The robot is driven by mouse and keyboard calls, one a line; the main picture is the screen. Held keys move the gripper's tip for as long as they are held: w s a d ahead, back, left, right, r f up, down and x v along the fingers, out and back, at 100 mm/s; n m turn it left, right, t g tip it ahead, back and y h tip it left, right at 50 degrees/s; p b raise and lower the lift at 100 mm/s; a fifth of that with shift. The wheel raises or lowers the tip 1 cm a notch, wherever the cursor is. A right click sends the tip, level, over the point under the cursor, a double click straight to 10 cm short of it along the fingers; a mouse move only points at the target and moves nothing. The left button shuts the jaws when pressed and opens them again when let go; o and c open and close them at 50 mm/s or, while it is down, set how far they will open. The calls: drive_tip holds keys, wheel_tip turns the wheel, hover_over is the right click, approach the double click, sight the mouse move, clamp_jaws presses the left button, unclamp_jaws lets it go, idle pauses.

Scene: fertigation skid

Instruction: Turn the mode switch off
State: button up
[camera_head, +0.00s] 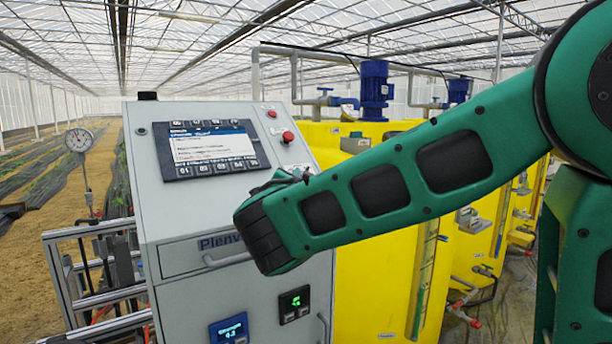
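The grey control cabinet (185,210) stands left of centre with a sloped top panel. A screen unit (211,148) with a row of keys sits on that panel. Right of the screen are a small red knob or lamp (272,114) and a larger red button (288,137). I cannot make out a mode switch for certain; my green arm crosses in front of the panel's lower right part and may hide it. A small dark part shows just above my arm at the panel's right edge, possibly my gripper (288,177). Its fingers cannot be made out.
Lower on the cabinet are a drawer handle (228,260), a blue display (229,329) and a black controller with green digits (294,304). Yellow tanks (375,275) stand behind and to the right. A metal frame (95,280) and a round gauge (79,140) are at the left.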

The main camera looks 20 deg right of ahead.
drive_tip(key=x, duration=0.9)
drive_tip(key=shift+w+d+f, duration=0.1)
drive_tip(key=shift+w+d, duration=0.1)
clamp_jaws()
